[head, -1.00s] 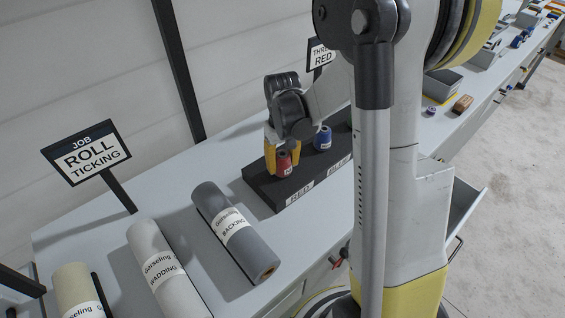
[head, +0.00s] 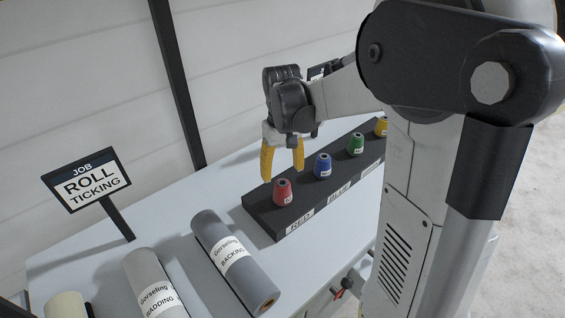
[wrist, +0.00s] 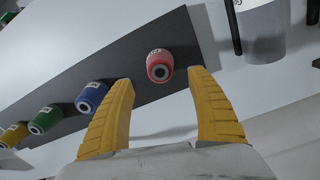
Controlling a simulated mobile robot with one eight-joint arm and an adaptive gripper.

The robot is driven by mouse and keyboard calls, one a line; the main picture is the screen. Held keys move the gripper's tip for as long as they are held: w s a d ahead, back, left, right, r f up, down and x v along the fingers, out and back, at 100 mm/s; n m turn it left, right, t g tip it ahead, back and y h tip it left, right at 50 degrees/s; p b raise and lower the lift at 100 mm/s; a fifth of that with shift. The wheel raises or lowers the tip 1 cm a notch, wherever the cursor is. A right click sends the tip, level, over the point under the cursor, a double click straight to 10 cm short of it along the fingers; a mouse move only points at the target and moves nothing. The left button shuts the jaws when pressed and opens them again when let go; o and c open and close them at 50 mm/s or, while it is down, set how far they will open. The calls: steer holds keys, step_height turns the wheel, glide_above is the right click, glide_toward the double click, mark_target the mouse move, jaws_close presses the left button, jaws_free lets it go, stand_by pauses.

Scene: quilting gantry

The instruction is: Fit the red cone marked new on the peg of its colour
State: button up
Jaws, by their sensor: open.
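The red cone (head: 283,193) stands upright at the RED end of the dark peg board (head: 262,213), with a small white label on its side. It also shows in the wrist view (wrist: 159,66), ahead of my fingertips and between their lines. The peg under it is hidden. My gripper (head: 282,178) is open with yellow fingers and is empty. It is raised above and behind the red cone, apart from it. In the wrist view my gripper (wrist: 162,82) has clear space between its fingers.
Blue (head: 322,165), green (head: 356,144) and yellow (head: 382,126) cones stand along the same board. A grey BACKING roll (head: 235,260) and a WADDING roll (head: 155,285) lie in front to the left. A ROLL TICKING sign (head: 87,180) stands at the left.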

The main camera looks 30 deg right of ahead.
mark_target(282, 183)
steer(key=shift+r, duration=1.55)
